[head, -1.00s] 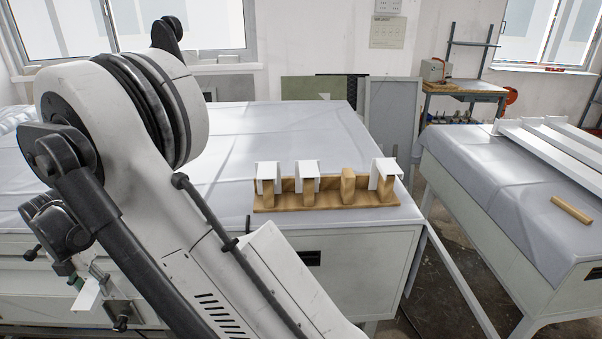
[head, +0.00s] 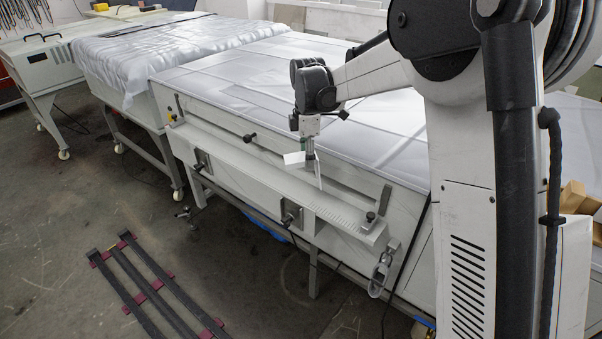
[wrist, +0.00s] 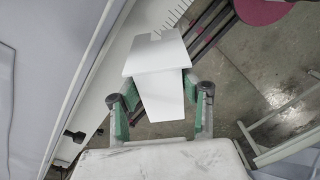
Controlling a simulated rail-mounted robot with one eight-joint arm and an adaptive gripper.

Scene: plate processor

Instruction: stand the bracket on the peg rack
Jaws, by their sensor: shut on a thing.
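The white bent-plate bracket (wrist: 158,85) is between the green-padded fingers of my gripper (wrist: 160,108) in the wrist view. One flange runs down between the fingers and a wider one lies beyond them. In the head view my gripper (head: 309,150) holds the bracket (head: 294,159) in front of the long bench's side, above its ledge. The wooden peg rack (head: 573,197) shows only in part at the right edge of the head view, well to the right of my gripper. My arm hides the rest of the rack.
The bench (head: 250,60) has a grey cover on top. Its front carries a ledge (head: 285,185) with knobs and a clamp (head: 378,215). Dark rails (head: 150,290) lie on the floor at the lower left. The floor in front of the bench is mostly open.

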